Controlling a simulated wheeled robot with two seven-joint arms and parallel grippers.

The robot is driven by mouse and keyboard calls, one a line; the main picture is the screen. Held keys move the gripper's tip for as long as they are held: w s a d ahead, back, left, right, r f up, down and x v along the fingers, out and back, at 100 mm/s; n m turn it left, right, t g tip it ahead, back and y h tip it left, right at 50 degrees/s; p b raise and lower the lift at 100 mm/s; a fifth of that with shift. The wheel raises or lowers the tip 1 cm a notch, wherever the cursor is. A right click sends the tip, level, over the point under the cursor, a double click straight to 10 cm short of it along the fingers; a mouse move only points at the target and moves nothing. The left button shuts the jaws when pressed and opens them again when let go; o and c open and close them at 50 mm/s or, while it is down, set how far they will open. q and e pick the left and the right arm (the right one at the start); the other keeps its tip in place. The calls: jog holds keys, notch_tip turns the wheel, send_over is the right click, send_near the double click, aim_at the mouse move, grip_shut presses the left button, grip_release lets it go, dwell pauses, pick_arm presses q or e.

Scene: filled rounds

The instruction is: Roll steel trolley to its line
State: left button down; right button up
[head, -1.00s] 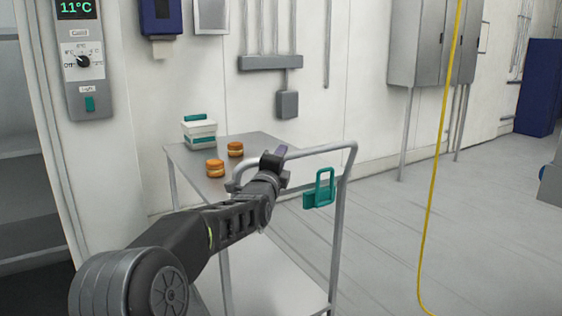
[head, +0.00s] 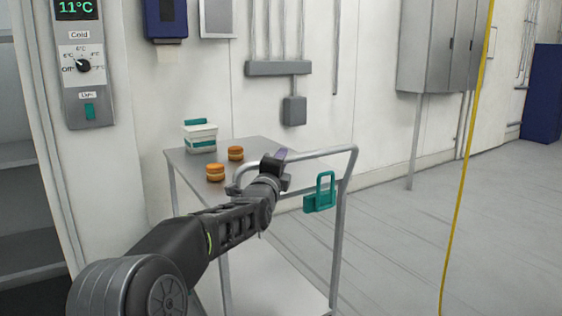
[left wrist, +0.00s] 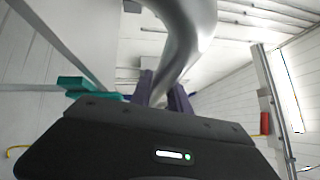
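The steel trolley (head: 262,143) stands by the wall, with a grey top, a lower shelf (head: 265,275) and a raised tubular handle (head: 318,151). A teal tag or lock shape (head: 320,195) hangs at its right end. My left gripper (head: 277,158) is at the handle. In the left wrist view, its purple fingers (left wrist: 162,90) sit on either side of the handle tube (left wrist: 188,35) and look closed on it. The fingers' contact is partly hidden behind the gripper body. My right gripper is not in view.
Two orange-brown rounds (head: 215,173) and a white tub with teal trim (head: 200,137) sit on the trolley top. Grey cabinets (head: 440,45) are on the wall. Floor (head: 400,240) to the right is clear.

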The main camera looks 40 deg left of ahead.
pick_arm(q)
jog(key=c, duration=1.4)
grip_release()
jog(key=shift+s+a, duration=0.15)
jog(key=shift+a, duration=0.2)
jog(key=shift+c, duration=0.2)
jog(key=shift+o, duration=0.9)
jog(key=shift+d, duration=0.15)
jog(key=shift+d, duration=0.1)
jog(key=v, duration=0.7)
jog(key=shift+s, duration=0.3)
jog(key=shift+d+f, duration=0.1)
